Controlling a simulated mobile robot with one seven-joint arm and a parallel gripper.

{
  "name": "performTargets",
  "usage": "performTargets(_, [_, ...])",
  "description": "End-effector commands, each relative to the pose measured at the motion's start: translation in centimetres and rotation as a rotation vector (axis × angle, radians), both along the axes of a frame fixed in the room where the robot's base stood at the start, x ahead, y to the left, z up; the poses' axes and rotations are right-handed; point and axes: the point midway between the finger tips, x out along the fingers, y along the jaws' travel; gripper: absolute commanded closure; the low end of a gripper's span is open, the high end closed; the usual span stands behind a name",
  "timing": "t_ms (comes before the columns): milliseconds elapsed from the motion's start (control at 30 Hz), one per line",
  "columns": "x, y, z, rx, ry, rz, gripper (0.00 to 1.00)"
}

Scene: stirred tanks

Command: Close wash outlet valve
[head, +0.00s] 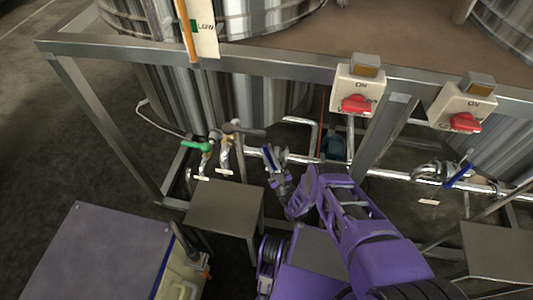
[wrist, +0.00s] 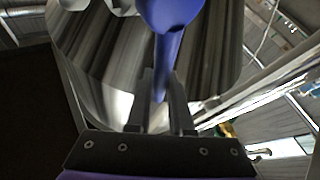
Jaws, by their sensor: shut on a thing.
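A blue valve handle (wrist: 170,20) fills the top middle of the wrist view, its narrow lever running down between the two fingers. My gripper (wrist: 160,100) is shut on this blue lever. In the head view my gripper (head: 272,164) is near the steel pipe under the frame, left of centre, and mostly hides the handle. A green-handled valve (head: 195,145) and a valve with a yellowish body (head: 224,152) sit left of it. Another blue lever (head: 460,175) stands tilted on the pipe at the right. I cannot read which valve is the wash outlet.
Steel tanks (head: 245,100) stand behind a grey metal frame (head: 270,68). Two switch boxes with red knobs (head: 356,104) (head: 464,122) are fixed to it. A grey step (head: 225,208) and a purple-topped box (head: 95,255) stand at the lower left. Pipes run low behind my gripper.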

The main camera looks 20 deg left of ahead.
Motion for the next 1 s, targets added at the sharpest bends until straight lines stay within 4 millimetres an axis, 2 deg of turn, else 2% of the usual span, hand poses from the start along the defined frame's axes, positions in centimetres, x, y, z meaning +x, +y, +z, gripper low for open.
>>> performTargets(167, [0.2, 0.0, 0.1, 0.000, -0.002, -0.004, 1.00])
performTargets(200, [0.2, 0.0, 0.1, 0.000, -0.002, -0.004, 0.73])
performTargets(333, [0.1, 0.0, 0.1, -0.001, -0.002, -0.003, 0.50])
performTargets(667, [0.0, -0.1, 0.0, -0.001, 0.000, -0.002, 0.50])
performTargets(900, [-0.5, -2.0, -0.6, -0.003, 0.000, -0.015, 0.50])
performTargets(1000, [-0.3, -2.0, -0.5, -0.002, 0.000, -0.016, 0.50])
